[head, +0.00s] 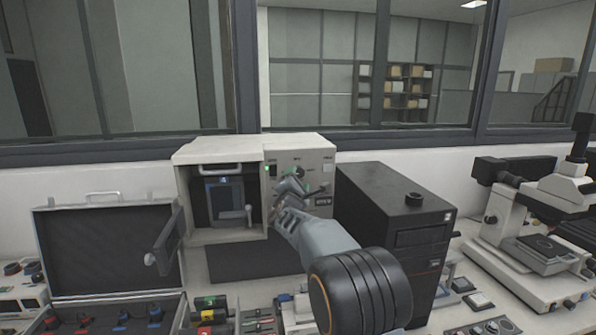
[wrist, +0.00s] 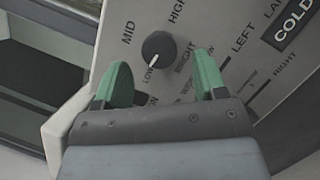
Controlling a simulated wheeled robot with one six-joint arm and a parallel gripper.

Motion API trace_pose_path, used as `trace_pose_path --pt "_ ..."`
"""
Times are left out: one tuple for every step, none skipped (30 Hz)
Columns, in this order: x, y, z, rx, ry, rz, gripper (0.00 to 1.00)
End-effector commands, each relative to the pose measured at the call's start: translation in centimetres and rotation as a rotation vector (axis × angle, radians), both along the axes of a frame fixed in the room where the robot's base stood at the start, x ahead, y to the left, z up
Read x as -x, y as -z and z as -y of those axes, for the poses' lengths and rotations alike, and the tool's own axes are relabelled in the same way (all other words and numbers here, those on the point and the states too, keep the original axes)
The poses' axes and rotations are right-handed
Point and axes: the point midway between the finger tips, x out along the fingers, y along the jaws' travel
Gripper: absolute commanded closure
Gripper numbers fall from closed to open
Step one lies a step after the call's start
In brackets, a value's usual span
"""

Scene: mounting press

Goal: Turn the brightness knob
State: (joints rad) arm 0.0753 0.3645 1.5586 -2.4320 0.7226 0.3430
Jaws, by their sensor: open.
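A round black knob (wrist: 159,48) with a white pointer line is on the pale control panel in the wrist view. LOW, MID and HIGH are printed around it, and the pointer is towards LOW. Lettering below it looks like BRIGHT, partly hard to read. My gripper (wrist: 164,76) has its two green fingers apart, one to each side below the knob, with nothing between them. In the head view, my gripper (head: 290,188) is in front of the panel of the white press (head: 219,150) and hides part of its controls.
The press door (head: 165,243) stands open on the left. A black box-shaped unit (head: 385,190) is close to the right of my arm. An open case (head: 105,240) lies at left, and a microscope (head: 520,240) stands at right. A COLD label (wrist: 296,26) is on the panel.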

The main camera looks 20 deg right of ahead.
Motion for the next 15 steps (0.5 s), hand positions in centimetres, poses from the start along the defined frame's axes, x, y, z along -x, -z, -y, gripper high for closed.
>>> trace_pose_path --pt "-0.6 -0.4 0.3 -0.001 0.001 -0.001 0.35" --pt "-0.8 -0.4 0.5 -0.001 0.000 -0.001 0.35" --pt "-1.1 -0.5 0.6 -0.001 0.001 -0.001 0.35" --pt "-1.4 -0.5 0.8 -0.001 0.001 -0.001 0.35" --pt "-1.5 -0.5 0.9 -0.001 0.001 -0.001 0.35" --pt "-1.7 -0.6 1.0 0.000 0.001 0.001 0.35" --pt "-1.9 -0.6 1.1 0.000 0.001 0.001 0.35" --pt "-2.0 -0.6 1.2 0.000 0.001 0.001 0.35" --pt "-2.1 -0.6 1.2 0.000 0.000 0.000 0.35" --pt "-2.1 -0.5 1.3 0.000 0.000 0.000 0.35" --pt "-2.2 -0.5 1.3 0.000 0.000 0.000 0.35" --pt "-2.2 -0.5 1.3 0.000 0.000 0.000 0.35" --pt "-2.2 -0.5 1.3 0.000 0.000 0.000 0.35" --pt "-2.2 -0.5 1.3 0.000 0.000 0.000 0.35" --pt "-2.2 -0.5 1.3 0.000 0.000 0.000 0.35"
